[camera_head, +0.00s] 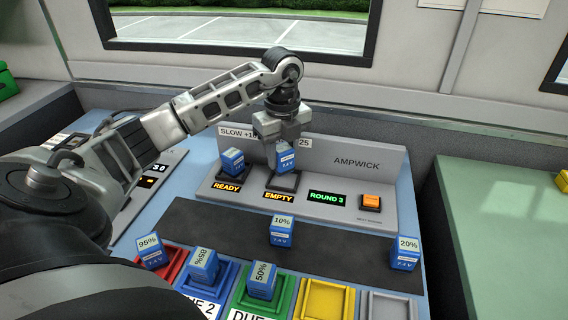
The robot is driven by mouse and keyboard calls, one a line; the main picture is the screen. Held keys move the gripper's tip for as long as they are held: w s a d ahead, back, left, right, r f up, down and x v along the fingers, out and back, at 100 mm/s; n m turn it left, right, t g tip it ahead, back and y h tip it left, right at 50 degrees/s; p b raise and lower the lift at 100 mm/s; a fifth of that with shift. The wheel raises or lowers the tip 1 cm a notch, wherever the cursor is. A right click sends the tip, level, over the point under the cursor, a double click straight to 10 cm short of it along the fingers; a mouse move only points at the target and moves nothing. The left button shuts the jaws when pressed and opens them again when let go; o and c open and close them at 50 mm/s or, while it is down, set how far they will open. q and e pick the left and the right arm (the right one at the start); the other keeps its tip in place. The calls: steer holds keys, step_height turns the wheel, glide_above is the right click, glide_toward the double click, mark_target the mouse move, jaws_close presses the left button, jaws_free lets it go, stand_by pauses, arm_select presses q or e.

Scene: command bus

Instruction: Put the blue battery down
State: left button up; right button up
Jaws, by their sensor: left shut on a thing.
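My left gripper (281,138) is shut on a blue battery (286,160) marked 7.4V. The battery is at the right charger slot (284,182), which has an orange EMPTY sign in front. I cannot tell whether the battery's lower end touches the slot. Another blue battery (232,161) stands in the left slot, with a READY sign in front. My right gripper is not in view.
A blue 10% battery (282,231) stands on the dark strip (340,250), and a 20% battery (405,253) at its right. Coloured trays line the front; red, blue and green hold batteries; yellow (325,300) and grey (392,306) look empty. An orange button (370,202) sits right of the ROUND 3 display.

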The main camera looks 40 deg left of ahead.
mark_target(284, 166)
arm_select(q)
steer(key=shift+w+f, duration=0.35)
steer(key=shift+f, duration=1.55)
steer(key=shift+f, duration=0.1)
steer(key=o, duration=1.1)
steer(key=shift+s, duration=0.1)
step_height(284, 166, up, 12)
steer(key=shift+r, duration=0.15)
